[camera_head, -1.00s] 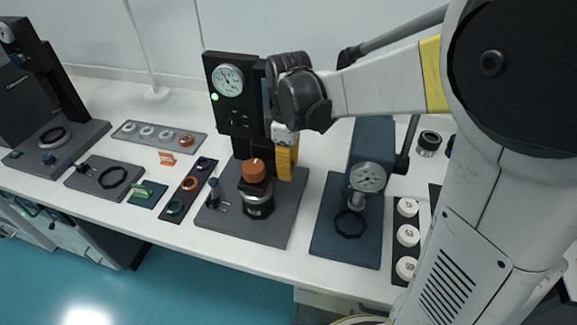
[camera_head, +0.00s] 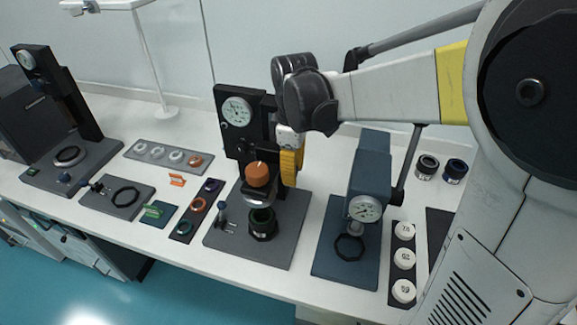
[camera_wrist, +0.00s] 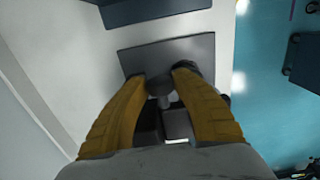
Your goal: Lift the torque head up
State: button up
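The torque head, with its orange knob (camera_head: 258,175), hangs on a dark upright stand (camera_head: 236,135) with a white dial. It is raised, with a gap above the dark ringed part (camera_head: 263,223) on the grey base plate. My gripper (camera_head: 291,160) is at the right side of the head, yellow fingers pointing down. In the wrist view, my gripper's fingers (camera_wrist: 163,82) close on both sides of a dark round grip (camera_wrist: 160,86) that seems to belong to the head. The fingers partly hide the contact. The orange knob is not visible there.
A blue press (camera_head: 369,170) with a dial stands close on the right. White labelled caps (camera_head: 404,259) and dark ringed parts (camera_head: 427,167) lie beyond it. A rack of coloured rings (camera_head: 198,205) is on the left. The white table's front edge is close to the base plates.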

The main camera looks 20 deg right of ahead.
jog(key=o, duration=0.3)
jog(key=shift+s+d, duration=0.1)
jog(key=shift+d, duration=0.1)
jog(key=shift+a, duration=0.1)
notch_tip(320, 180, up, 12)
dwell(0.4)
